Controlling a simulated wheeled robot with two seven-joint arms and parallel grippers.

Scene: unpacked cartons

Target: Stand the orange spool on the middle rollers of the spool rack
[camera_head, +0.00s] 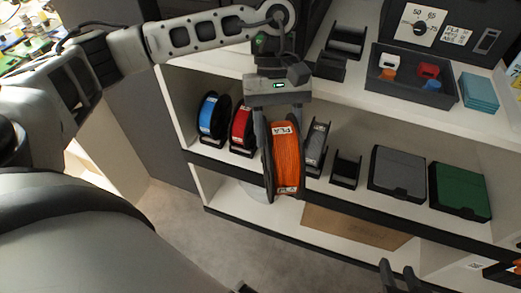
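The orange spool (287,160) has black flanges and a white label. It is upright in my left gripper (279,113), whose fingers reach down on both sides of its upper part. Its lower edge overlaps the front edge of the middle shelf; I cannot tell whether it touches anything. A blue spool (212,117) and a red spool (241,127) stand on the rack to its left. A grey spool (316,147) and an empty dark cradle (346,169) are to its right. The rollers behind the orange spool are hidden. My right gripper (400,276) is open and empty at the bottom edge.
A grey box (397,173) and a green box (461,190) stand to the right on the same shelf. The shelf above holds a dark tray (410,92) with small parts and a teal stack (479,92). A cardboard piece (355,226) lies on the lower shelf.

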